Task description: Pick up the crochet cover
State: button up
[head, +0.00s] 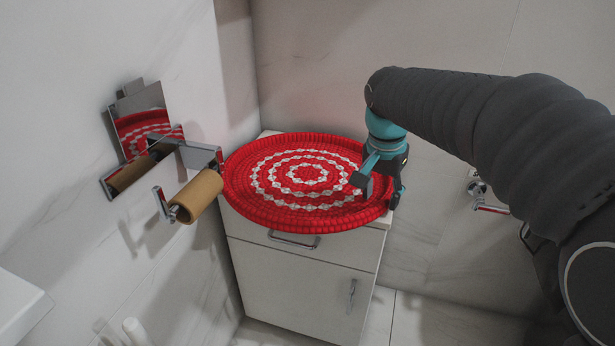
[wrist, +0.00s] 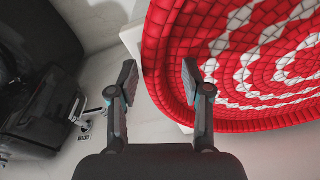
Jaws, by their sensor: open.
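The crochet cover (head: 300,178) is a round, red, woven piece with white rings and a raised rim. It lies on top of a small white cabinet and overhangs its edges. My gripper (head: 382,188) is at the cover's right edge. In the wrist view the cover (wrist: 235,65) fills the right side. My gripper (wrist: 160,80) is open there, with one finger over the cover and the other outside its rim. The rim lies between the fingers in that picture. I cannot tell whether either finger touches it.
The white cabinet (head: 300,290) has a drawer and a door with handles. A paper roll holder with a brown roll (head: 197,196) juts from the left wall close to the cover. A metal valve (head: 480,190) is on the back wall at right.

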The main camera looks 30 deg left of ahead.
jog(key=shift+f, duration=0.15)
grip_shut()
